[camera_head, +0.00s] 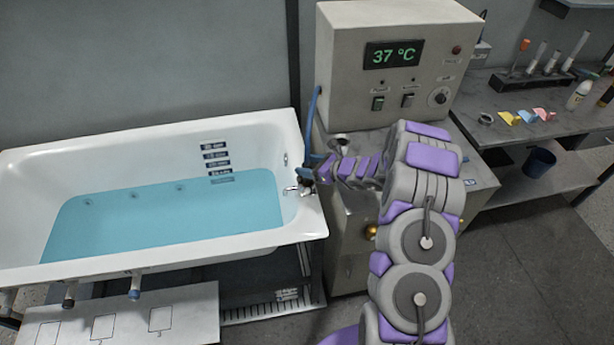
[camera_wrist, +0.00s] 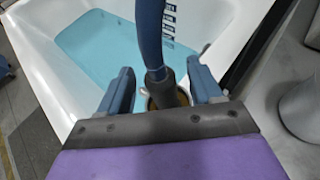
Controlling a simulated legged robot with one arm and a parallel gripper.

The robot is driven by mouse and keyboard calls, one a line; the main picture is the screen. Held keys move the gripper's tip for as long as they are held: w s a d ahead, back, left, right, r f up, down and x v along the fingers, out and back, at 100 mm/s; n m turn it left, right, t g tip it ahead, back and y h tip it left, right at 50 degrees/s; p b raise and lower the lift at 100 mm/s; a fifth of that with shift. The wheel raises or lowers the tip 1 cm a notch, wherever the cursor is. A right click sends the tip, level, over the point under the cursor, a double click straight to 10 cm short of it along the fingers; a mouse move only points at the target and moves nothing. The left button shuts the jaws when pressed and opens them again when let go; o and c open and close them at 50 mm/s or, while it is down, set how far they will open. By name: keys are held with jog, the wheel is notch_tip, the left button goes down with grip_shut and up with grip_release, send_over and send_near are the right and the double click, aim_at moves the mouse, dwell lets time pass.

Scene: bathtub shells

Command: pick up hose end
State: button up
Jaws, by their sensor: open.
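The blue hose (camera_head: 312,118) hangs down at the front left of the grey control unit, by the tub's right end. In the wrist view the hose (camera_wrist: 150,32) runs down to its dark grey end (camera_wrist: 168,92). My gripper (camera_wrist: 159,68) is open, with one blue finger on each side of the hose end. Gaps show between the fingers and the hose end, so it is not gripped. In the head view my gripper (camera_head: 312,172) is small beside the tub's corner, and the hose end is hard to make out there.
The white bathtub (camera_head: 130,138) with blue water (camera_head: 165,217) is on the left, its tap (camera_head: 296,190) close to my gripper. The control unit (camera_head: 345,45) reads 37 °C. A bench (camera_head: 540,130) with tubes and coloured pieces stands right. Floor at the lower right is clear.

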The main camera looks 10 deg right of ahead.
jog(key=shift+w+a+f, duration=0.2)
jog(key=shift+w+a, duration=0.15)
jog(key=shift+a, duration=0.15)
jog(key=shift+d, duration=0.25)
jog(key=shift+c, duration=0.5)
jog(key=shift+d, duration=0.15)
jog(key=c, duration=0.3)
jog(key=shift+a, duration=0.25)
jog(key=c, duration=0.6)
grip_shut()
